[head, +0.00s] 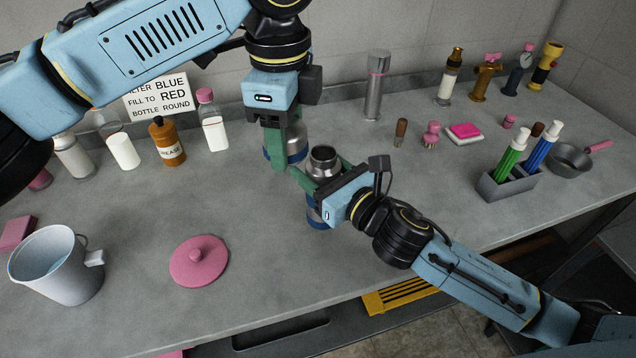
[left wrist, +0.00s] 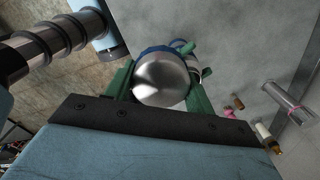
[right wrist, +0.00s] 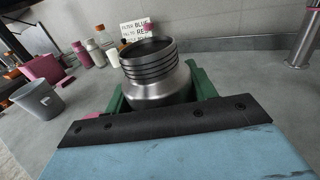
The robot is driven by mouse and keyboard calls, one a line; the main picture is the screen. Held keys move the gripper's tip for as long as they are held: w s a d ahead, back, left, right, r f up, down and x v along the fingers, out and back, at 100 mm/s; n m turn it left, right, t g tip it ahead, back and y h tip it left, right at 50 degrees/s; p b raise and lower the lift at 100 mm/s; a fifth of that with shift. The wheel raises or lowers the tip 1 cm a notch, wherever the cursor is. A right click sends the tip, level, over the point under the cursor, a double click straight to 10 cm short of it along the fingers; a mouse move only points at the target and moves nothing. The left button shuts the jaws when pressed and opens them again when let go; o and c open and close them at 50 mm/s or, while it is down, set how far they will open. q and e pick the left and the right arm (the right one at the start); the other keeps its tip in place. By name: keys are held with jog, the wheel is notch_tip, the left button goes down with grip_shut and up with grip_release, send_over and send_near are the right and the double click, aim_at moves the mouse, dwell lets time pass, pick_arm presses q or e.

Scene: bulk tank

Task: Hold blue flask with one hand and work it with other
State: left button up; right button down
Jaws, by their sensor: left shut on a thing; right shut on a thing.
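The blue flask (head: 318,218) stands upright near the bench's front, its metal neck open on top. My right gripper (head: 322,182) is shut around its upper body. The right wrist view shows its bare, threaded neck (right wrist: 150,68) between the green fingers. My left gripper (head: 287,145) is shut on a domed silver cap (left wrist: 160,80) with a blue rim. In the head view the cap (head: 298,143) is partly hidden behind a finger. It is held apart from the neck, just behind and left of it.
A jug (head: 62,268) and a pink lid (head: 199,261) lie left. Several bottles and a sign (head: 157,96) stand behind. A tall metal cylinder (head: 376,90) stands back right. A grey pen holder (head: 507,184) and a pan (head: 570,160) are right. The front middle is clear.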

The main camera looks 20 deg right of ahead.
jog(key=shift+f+b, duration=0.4)
jog(key=shift+f, duration=1.05)
jog(key=shift+f, duration=0.15)
jog(key=shift+c, duration=2.4)
grip_release()
